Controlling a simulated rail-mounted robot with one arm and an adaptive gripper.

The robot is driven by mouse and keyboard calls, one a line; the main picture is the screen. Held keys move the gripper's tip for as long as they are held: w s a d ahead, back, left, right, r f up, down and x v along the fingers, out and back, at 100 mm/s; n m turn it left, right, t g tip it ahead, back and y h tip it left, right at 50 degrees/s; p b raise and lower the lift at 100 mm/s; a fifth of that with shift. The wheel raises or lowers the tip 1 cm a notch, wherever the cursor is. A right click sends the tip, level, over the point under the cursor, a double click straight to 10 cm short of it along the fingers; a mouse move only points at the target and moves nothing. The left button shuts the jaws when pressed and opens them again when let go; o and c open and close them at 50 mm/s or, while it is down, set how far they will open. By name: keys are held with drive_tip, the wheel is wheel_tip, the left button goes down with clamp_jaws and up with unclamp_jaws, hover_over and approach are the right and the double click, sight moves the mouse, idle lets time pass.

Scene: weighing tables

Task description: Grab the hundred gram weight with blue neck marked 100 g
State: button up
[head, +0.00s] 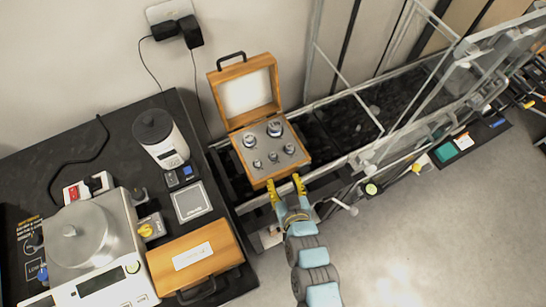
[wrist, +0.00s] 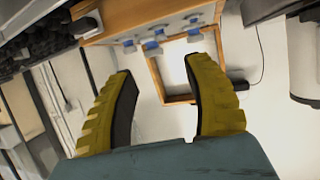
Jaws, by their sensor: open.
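An open wooden box (head: 238,158) holds several shiny metal weights in a grey insert. Two larger weights stand at the back, the left one (head: 249,139) and the right one (head: 274,129); smaller ones stand in front. In the wrist view, weights with blue necks (wrist: 152,46) show along the box edge (wrist: 112,36). No 100 g mark is readable, so I cannot tell which weight is the hundred gram one. My gripper (head: 284,181) is open and empty at the box's front edge, its yellow fingers apart. It also shows in the wrist view (wrist: 160,66), short of the weights.
The raised lid (head: 245,90) stands behind the weights. On the dark table at left are a balance (head: 100,285), a white cylindrical device (head: 160,140) and a closed wooden case (head: 194,255). A metal and glass frame (head: 370,160) stands right of the box.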

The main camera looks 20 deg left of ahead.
sight(273, 155)
drive_tip(key=shift+b+x, duration=1.75)
drive_tip(key=shift+x, duration=4.3)
drive_tip(key=shift+s+a+f, duration=0.1)
drive_tip(key=shift+s, duration=0.05)
clamp_jaws()
